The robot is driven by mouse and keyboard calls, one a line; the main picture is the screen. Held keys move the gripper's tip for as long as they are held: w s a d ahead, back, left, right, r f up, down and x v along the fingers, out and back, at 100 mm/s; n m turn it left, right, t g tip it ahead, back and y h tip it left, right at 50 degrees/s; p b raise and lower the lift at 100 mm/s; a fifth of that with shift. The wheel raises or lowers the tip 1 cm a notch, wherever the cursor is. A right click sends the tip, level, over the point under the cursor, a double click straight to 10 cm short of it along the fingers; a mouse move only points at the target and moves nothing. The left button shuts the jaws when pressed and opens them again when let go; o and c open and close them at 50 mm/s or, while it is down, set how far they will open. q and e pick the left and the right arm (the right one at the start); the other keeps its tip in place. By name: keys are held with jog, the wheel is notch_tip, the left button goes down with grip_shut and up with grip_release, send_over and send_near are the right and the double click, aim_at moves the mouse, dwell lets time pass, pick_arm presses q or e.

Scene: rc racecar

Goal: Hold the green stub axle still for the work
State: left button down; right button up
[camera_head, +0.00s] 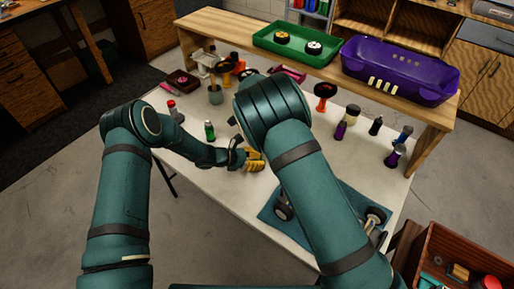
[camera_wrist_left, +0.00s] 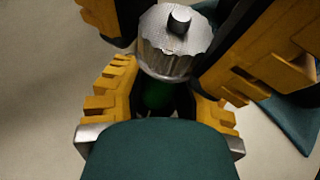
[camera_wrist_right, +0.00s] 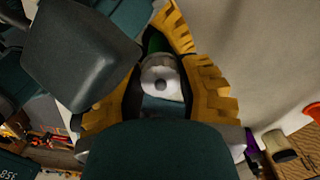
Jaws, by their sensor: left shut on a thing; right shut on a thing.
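The green stub axle (camera_wrist_left: 158,95) sits between the yellow fingers of my left gripper (camera_wrist_left: 160,105), which is shut on it. A silver, ridged round piece (camera_wrist_left: 170,50) with a short dark pin is at its end. In the right wrist view the silver piece (camera_wrist_right: 161,78) sits between the fingers of my right gripper (camera_wrist_right: 160,98), with green (camera_wrist_right: 155,42) beyond it. The right gripper is shut; its exact contact is partly hidden. In the head view my left gripper (camera_head: 254,160) is over the white table; my right arm hides the right gripper and the axle.
A blue mat (camera_head: 350,203) with wheeled car parts (camera_head: 375,215) lies at the table's near right. Several small bottles stand around, including a green one (camera_head: 209,131).

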jog(key=shift+m, duration=0.5)
jog(key=o, duration=1.2)
notch_tip(320, 180, up, 12)
pick_arm(q)
jog(key=c, duration=0.7)
grip_release()
